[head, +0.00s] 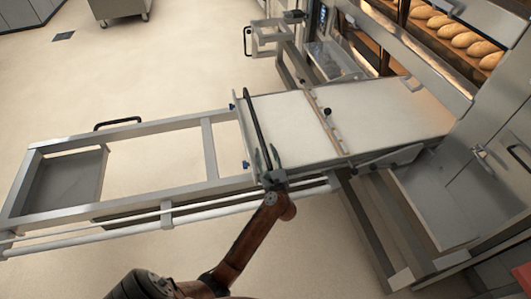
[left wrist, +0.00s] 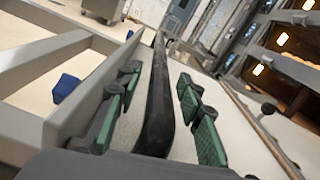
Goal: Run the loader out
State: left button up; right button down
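The loader is a long metal frame (head: 208,150) with a pale belt bed (head: 290,125), lying in front of the oven. Its bed reaches to the oven front at the right. A black bar handle (head: 256,125) runs across the bed's left end. My left gripper (head: 268,168) is at the near end of this bar. In the left wrist view the black bar (left wrist: 155,100) passes between the green finger pads of the gripper (left wrist: 158,112), with a gap on both sides. The gripper is open around the bar. My right gripper is not in view.
The deck oven (head: 400,50) stands at the right, with loaves (head: 470,42) on a lit deck. The frame's left part is open, with a grey panel (head: 62,180) at its end. A steel cart (head: 118,8) stands far back. The floor at the left is clear.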

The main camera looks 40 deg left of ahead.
pick_arm(q)
grip_shut()
dwell(0.3)
dwell(0.4)
